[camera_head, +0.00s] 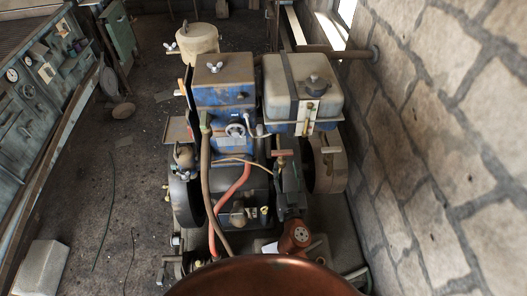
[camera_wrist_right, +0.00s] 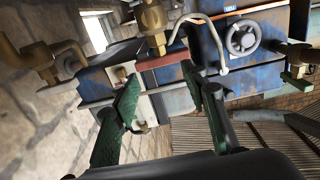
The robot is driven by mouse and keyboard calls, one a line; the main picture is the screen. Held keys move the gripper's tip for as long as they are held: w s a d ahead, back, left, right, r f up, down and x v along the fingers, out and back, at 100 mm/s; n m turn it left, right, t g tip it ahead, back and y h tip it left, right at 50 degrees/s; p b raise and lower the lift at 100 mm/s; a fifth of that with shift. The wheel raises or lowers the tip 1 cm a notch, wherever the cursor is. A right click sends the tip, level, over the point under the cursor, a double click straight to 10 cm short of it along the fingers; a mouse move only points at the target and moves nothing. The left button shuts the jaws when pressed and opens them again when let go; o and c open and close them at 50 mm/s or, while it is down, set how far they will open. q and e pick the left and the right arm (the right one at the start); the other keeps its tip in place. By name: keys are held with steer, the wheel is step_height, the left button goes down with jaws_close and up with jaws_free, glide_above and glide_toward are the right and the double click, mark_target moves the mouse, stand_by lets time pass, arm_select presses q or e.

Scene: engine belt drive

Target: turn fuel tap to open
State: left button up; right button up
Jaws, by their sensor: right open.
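The fuel tap has a brass body (camera_wrist_right: 152,20) and a dull red bar handle (camera_wrist_right: 165,61). In the head view the red handle (camera_head: 283,153) lies crosswise below the fuel tank (camera_head: 302,88). My right gripper (camera_head: 284,166) is just below the handle in that picture. In the wrist view its two green-padded fingers (camera_wrist_right: 160,78) are spread apart, with the handle across the gap at their tips. I cannot tell whether a finger touches it. Nothing is held. My left gripper is not in view.
The blue engine block (camera_head: 223,85) with a small handwheel (camera_head: 236,130) is left of the tap. Hoses, including a red one (camera_head: 232,193), run down its front. A stone wall (camera_head: 430,130) stands close on the right. Open floor (camera_head: 115,190) lies left.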

mark_target(283, 154)
steer(key=shift+o, duration=0.9)
steer(key=shift+w+a, duration=0.2)
steer(key=shift+w, duration=0.15)
steer(key=o, duration=0.8)
steer(key=w+p, duration=0.1)
steer(key=w, duration=0.5)
steer(key=shift+a+r+p, duration=0.1)
steer(key=shift+p, duration=0.25)
steer(key=shift+w, duration=0.5)
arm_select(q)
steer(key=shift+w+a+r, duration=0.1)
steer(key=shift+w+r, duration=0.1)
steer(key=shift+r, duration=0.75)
arm_select(e)
steer(key=shift+c, duration=0.4)
steer(key=c, duration=1.1)
